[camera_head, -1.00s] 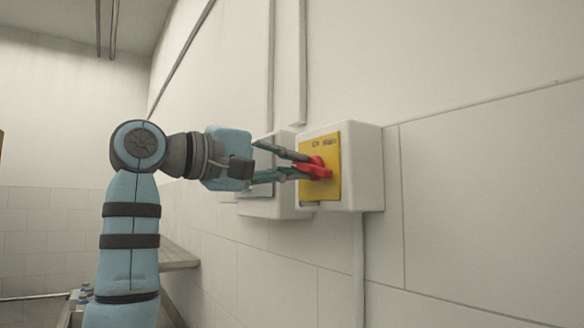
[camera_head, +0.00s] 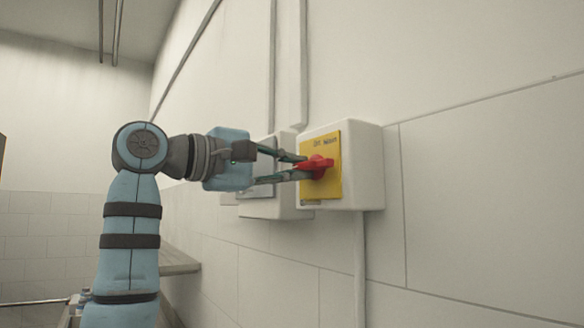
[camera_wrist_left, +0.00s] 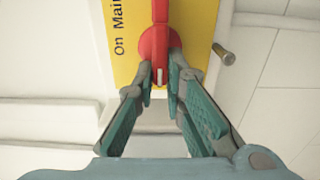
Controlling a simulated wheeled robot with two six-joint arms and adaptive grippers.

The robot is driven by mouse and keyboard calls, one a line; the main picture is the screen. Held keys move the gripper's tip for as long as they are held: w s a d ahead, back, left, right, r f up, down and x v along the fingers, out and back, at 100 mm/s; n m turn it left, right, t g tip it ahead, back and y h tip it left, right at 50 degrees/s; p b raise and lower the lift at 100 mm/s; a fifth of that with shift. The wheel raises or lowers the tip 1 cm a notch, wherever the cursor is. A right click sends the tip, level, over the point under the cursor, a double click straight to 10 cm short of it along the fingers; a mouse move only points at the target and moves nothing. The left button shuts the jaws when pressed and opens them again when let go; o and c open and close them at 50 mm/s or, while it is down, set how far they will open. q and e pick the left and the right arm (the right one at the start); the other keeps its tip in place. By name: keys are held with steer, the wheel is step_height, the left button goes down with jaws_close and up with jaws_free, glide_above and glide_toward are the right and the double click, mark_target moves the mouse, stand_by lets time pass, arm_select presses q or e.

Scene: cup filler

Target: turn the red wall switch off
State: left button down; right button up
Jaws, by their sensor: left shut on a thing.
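The red switch (camera_head: 316,167) is a rotary knob on a yellow plate (camera_head: 332,186), fixed to the front of a white box (camera_head: 362,166) on the wall. My left gripper (camera_head: 301,167) reaches it from the left, its fingers closed on the knob. In the left wrist view the red knob (camera_wrist_left: 159,48) lies between the fingertips of the left gripper (camera_wrist_left: 160,75), and dark lettering reading "On Mai…" shows on the yellow plate (camera_wrist_left: 122,62). The knob's far end is cut off by the top of that view. My right gripper is in neither view.
A second white box (camera_head: 287,208) with a grey front stands on the wall just behind the gripper. Conduits (camera_head: 303,65) run up the wall above the boxes, and one drops below. A shelf or counter edge (camera_head: 180,262) lies lower left. The wall at right is clear.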

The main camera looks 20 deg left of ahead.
arm_select(q)
steer(key=c, duration=1.7)
jaws_free()
steer(key=shift+o, duration=0.2)
steer(key=v, duration=1.2)
steer(key=shift+w+f, duration=0.1)
